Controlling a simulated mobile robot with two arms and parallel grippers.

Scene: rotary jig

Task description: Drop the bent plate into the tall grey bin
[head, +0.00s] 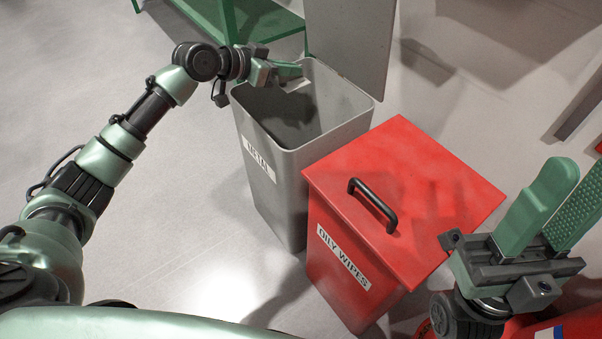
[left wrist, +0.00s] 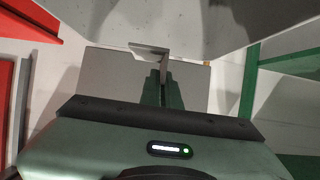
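The tall grey bin (head: 330,127) stands open in the head view, with a "METAL" label on its front and its lid (head: 350,40) raised at the back. My left gripper (head: 290,72) is over the bin's opening near its back left rim. It is shut on the bent plate (head: 298,85), a small light-grey piece. In the left wrist view, the bent plate (left wrist: 150,49) shows its angled shape at the tips of the closed fingers (left wrist: 165,85). My right gripper (head: 562,205) is at the right, empty, its green fingers apart.
A red bin (head: 400,190) labelled "OILY WIPES", with a closed lid and black handle (head: 373,205), stands right beside the grey bin. A green-framed shelf or bench (head: 255,20) is behind. The floor (head: 190,230) left of the bins is clear.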

